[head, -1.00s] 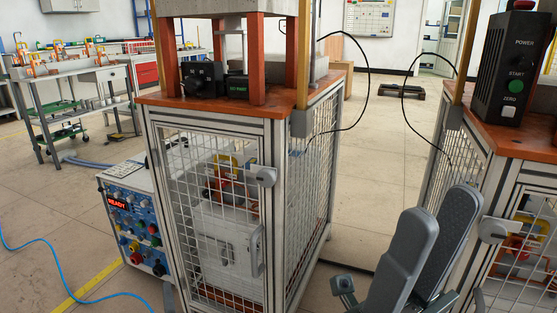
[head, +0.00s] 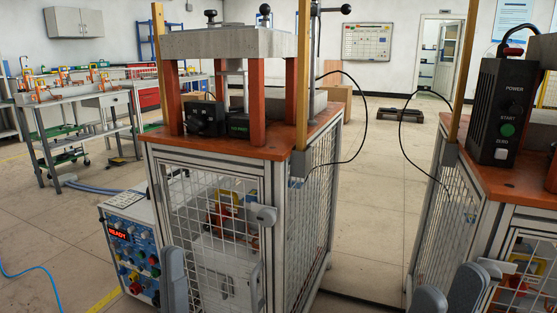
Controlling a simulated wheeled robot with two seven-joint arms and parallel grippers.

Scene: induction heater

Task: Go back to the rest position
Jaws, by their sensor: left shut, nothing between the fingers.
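My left gripper (head: 178,284) shows at the bottom edge in front of the left machine's mesh cage. Its grey fingers are together with nothing seen between them, and the rest of it is cut off by the frame. My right gripper (head: 448,296) shows at the bottom right, in front of the right machine. Its two grey fingertips stand apart with nothing seen between them; its lower part is below the frame.
The left machine (head: 245,152) has an orange top and mesh sides. A similar machine (head: 500,184) stands at the right. A control box (head: 131,255) reading READY stands beside the left machine. Clear floor (head: 375,200) lies between the machines. A workbench (head: 85,97) is at the back left.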

